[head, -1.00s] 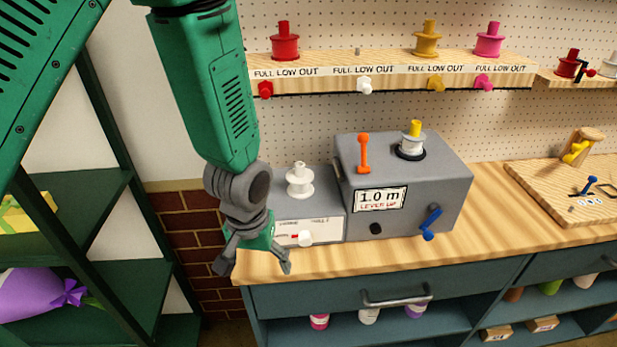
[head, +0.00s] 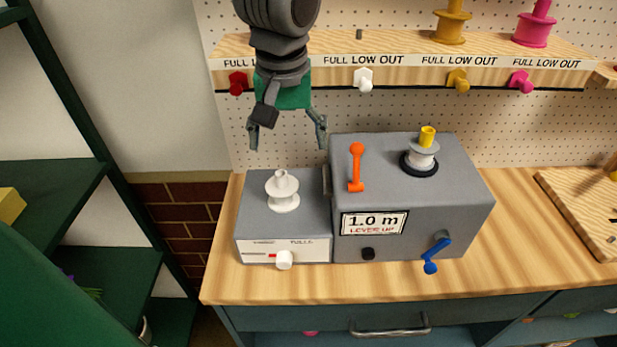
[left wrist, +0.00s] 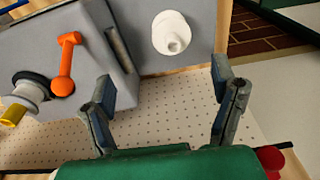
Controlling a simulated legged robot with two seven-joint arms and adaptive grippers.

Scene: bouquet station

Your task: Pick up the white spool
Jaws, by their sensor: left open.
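The white spool (head: 282,190) stands upright on top of the low grey box (head: 252,212) at the left end of the bench. It also shows in the left wrist view (left wrist: 171,33), ahead of the fingers and roughly between them in the picture. My left gripper (head: 287,138) is open and empty, pointing down above and behind the spool, apart from it. Its two spread fingers also show in the left wrist view (left wrist: 166,105). My right gripper is in neither view.
The larger grey machine (head: 458,205) stands to the right, with an orange lever (head: 356,168), a second white spool with a yellow top (head: 422,155) and a blue crank (head: 434,254). A shelf (head: 400,76) with pegs hangs behind. A dark green rack (head: 60,180) stands left.

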